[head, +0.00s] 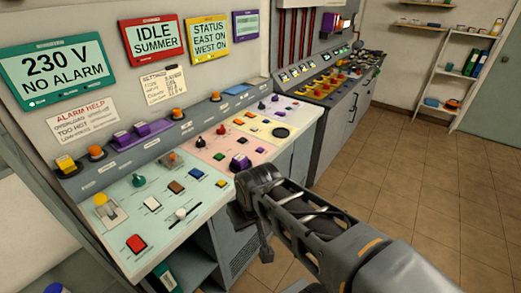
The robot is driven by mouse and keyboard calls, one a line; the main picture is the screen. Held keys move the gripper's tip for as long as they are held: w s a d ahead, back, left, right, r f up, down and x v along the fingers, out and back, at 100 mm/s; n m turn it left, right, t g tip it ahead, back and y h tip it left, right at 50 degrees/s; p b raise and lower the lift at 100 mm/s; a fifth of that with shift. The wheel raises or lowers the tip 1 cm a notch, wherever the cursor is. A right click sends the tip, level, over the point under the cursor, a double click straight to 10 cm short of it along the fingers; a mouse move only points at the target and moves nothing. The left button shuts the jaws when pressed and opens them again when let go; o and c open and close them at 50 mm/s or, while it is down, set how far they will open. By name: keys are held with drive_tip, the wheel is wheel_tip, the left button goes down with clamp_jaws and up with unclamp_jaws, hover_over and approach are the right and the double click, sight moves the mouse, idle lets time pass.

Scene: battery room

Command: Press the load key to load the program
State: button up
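A control desk has a pale green panel (122,190) at the near left, a pink panel (215,150) beside it and a cream panel (290,107) farther back. The key labels are too small to read, so I cannot tell which is the load key. My gripper (246,217) is at the desk's front edge, right of the green panel. Its fingers are dark and mostly hidden by the wrist. No object shows in it.
Screens above the desk read "230 V NO ALARM" (57,74), "IDLE SUMMER" (154,40) and "STATUS EAST ON WEST ON" (209,41). A second console (325,75) stands farther back. Shelves (467,65) stand at the back right. The tiled floor (420,170) on the right is clear.

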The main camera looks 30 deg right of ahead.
clamp_jaws()
idle(1.1)
